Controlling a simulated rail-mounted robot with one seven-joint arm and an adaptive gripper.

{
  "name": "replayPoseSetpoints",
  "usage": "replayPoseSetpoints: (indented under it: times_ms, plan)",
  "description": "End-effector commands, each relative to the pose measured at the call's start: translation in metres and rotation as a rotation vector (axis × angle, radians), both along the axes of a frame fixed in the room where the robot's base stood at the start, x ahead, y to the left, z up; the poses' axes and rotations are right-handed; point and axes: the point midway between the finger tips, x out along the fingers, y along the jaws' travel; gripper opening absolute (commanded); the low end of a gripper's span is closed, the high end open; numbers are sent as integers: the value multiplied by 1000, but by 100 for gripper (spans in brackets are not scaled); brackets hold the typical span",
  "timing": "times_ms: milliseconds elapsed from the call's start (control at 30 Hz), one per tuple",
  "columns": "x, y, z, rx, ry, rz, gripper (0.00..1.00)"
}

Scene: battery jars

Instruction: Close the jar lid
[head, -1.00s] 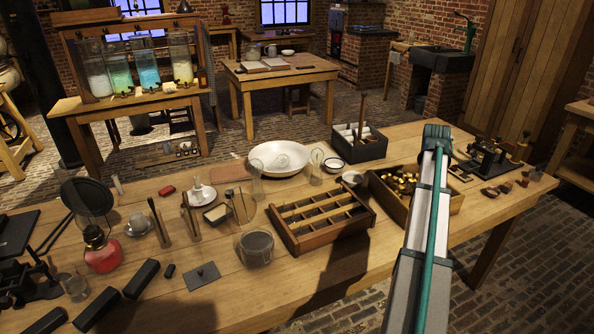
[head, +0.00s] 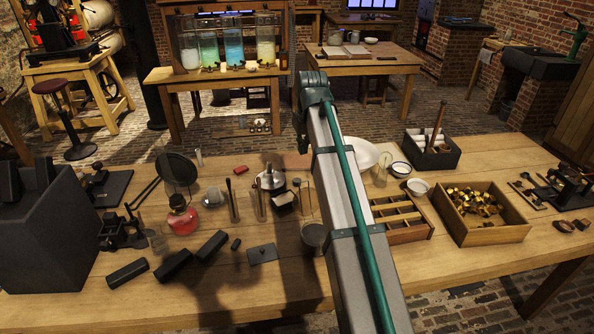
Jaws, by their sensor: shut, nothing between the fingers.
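A round glass jar (head: 314,237) with dark contents stands on the near workbench, just left of my arm, which covers part of its right side. A flat dark square plate with a small knob, which looks like a lid (head: 262,253), lies on the bench to the left of the jar, apart from it. My arm rises from the bottom of the picture to a joint at upper middle. My gripper does not show; the arm beyond that joint is mostly hidden.
Dark blocks (head: 173,265) lie left of the plate. A red lamp (head: 183,220), upright tubes (head: 258,205) and a dish with a metal piece (head: 270,180) stand behind. A compartment tray (head: 400,217) and a wooden box of brass pieces (head: 485,232) are right of my arm. The front bench strip is mostly clear.

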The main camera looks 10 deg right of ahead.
Motion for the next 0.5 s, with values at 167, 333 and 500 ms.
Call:
replayPoseSetpoints:
  times_ms: [167,333,500]
  plan:
    - [-4,14,-1,3,22,26,0]
    - [-1,14,-18,3,23,25,0]
    - [5,15,-44,2,23,24,0]
